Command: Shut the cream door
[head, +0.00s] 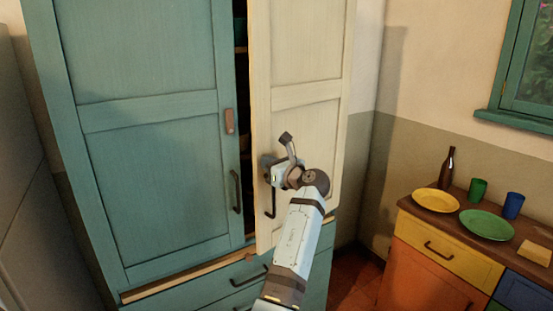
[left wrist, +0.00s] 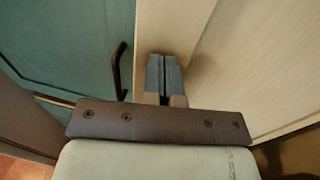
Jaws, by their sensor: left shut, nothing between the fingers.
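The cream door (head: 298,70) of the tall teal cupboard stands partly open, with a dark gap along its left edge. Its dark handle (head: 271,205) hangs low near that edge. My left gripper (head: 268,170) is in front of the door's face, just above the handle. In the left wrist view its two fingers (left wrist: 164,74) are together and empty, in front of the cream panel (left wrist: 250,60); I cannot tell whether they touch it. My arm hides part of the door's lower right. My right gripper is not in view.
The teal door (head: 150,130) beside it is shut, with a dark handle (head: 236,190). Teal drawers (head: 200,295) lie below. At right, a low cabinet (head: 440,253) bears plates, cups and a bottle. Bare floor (head: 352,280) shows between them.

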